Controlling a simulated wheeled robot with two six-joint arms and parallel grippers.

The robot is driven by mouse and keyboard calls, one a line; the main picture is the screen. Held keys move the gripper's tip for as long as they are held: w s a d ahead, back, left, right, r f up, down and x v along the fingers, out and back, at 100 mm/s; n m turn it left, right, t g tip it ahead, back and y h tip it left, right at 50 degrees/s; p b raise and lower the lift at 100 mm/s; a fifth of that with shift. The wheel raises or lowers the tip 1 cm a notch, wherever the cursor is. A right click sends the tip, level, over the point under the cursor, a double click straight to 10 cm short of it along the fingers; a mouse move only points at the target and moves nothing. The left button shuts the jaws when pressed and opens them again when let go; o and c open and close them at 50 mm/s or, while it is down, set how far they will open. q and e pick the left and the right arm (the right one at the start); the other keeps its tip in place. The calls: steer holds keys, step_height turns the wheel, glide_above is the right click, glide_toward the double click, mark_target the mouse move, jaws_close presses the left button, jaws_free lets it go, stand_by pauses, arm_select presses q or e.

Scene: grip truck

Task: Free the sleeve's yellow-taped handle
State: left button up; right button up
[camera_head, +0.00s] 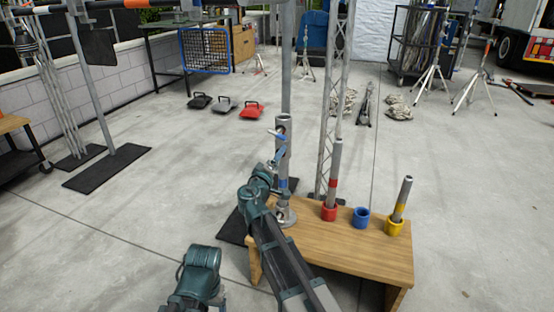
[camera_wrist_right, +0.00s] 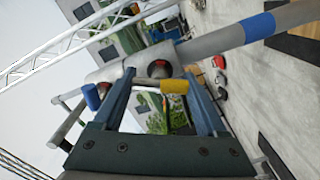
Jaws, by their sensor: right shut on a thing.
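A grey metal sleeve (camera_head: 283,145) sits on an upright pole behind the wooden table; a blue-taped handle (camera_head: 276,134) sticks out near its top. In the right wrist view the sleeve (camera_wrist_right: 105,74) lies across beyond my fingers. The yellow-taped handle (camera_wrist_right: 174,87) lies crosswise between the fingers of my right gripper (camera_wrist_right: 160,78), which is shut on it. The blue-taped handle (camera_wrist_right: 91,96) is outside the left finger. A blue-banded tube (camera_wrist_right: 258,27) runs from the sleeve. In the head view my right gripper (camera_head: 279,156) is at the sleeve. My left gripper is out of view.
The low wooden table (camera_head: 345,250) bears a red cup (camera_head: 329,213) with a red-taped tube, an empty blue cup (camera_head: 361,217), and a yellow cup (camera_head: 394,226) with a yellow-taped tube. A lattice mast (camera_head: 334,90) stands behind.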

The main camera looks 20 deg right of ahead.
steer(key=n, duration=0.5)
steer(key=shift+n, duration=0.3)
steer(key=n, duration=0.9)
steer(key=shift+n, duration=2.2)
steer(key=o, duration=1.3)
